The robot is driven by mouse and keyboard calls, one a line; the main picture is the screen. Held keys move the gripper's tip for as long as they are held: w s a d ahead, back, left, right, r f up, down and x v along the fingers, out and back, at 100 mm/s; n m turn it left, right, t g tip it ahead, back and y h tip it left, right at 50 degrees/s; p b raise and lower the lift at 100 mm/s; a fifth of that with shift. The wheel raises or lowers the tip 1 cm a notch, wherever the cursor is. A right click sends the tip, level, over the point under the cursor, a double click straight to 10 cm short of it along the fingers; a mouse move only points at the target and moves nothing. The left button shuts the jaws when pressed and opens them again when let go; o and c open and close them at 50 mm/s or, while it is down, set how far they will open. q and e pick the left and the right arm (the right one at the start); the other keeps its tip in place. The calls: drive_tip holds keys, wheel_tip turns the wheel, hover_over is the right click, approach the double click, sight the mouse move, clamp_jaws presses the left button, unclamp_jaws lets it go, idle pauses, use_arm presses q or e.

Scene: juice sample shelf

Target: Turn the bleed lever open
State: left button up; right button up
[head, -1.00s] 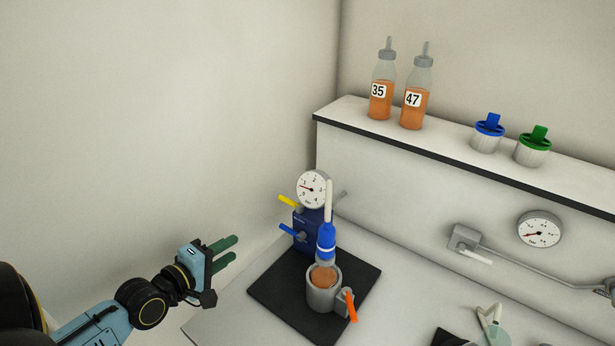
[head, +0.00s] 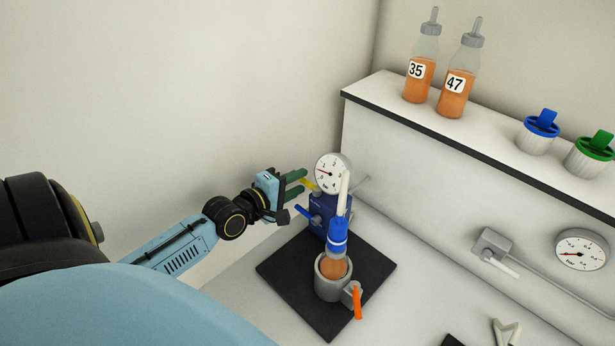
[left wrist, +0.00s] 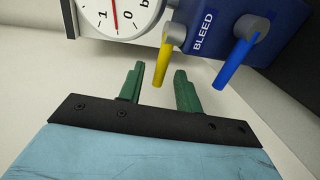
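A dark blue block (head: 322,208) with a round gauge on top carries a yellow lever (head: 309,184) and, lower, a blue lever (head: 304,211). In the left wrist view the word BLEED is printed on the block (left wrist: 225,20) between the yellow lever (left wrist: 163,58) and the blue lever (left wrist: 232,65). My left gripper (head: 300,183) is open, with its green fingertips close to the yellow lever. In the left wrist view, the lever's end appears between the fingertips (left wrist: 158,78); I cannot tell whether they touch. My right gripper is out of view.
A grey cup (head: 329,285) with an orange lever (head: 357,302) stands on the black mat (head: 290,291); a blue-collared tube (head: 338,232) rises above it. Bottles 35 (head: 418,80) and 47 (head: 456,90) stand on the shelf (head: 400,108). A wall is close on the left.

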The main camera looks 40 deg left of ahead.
sight(301, 181)
use_arm(q)
drive_tip(key=shift+x, duration=2)
clamp_jaws()
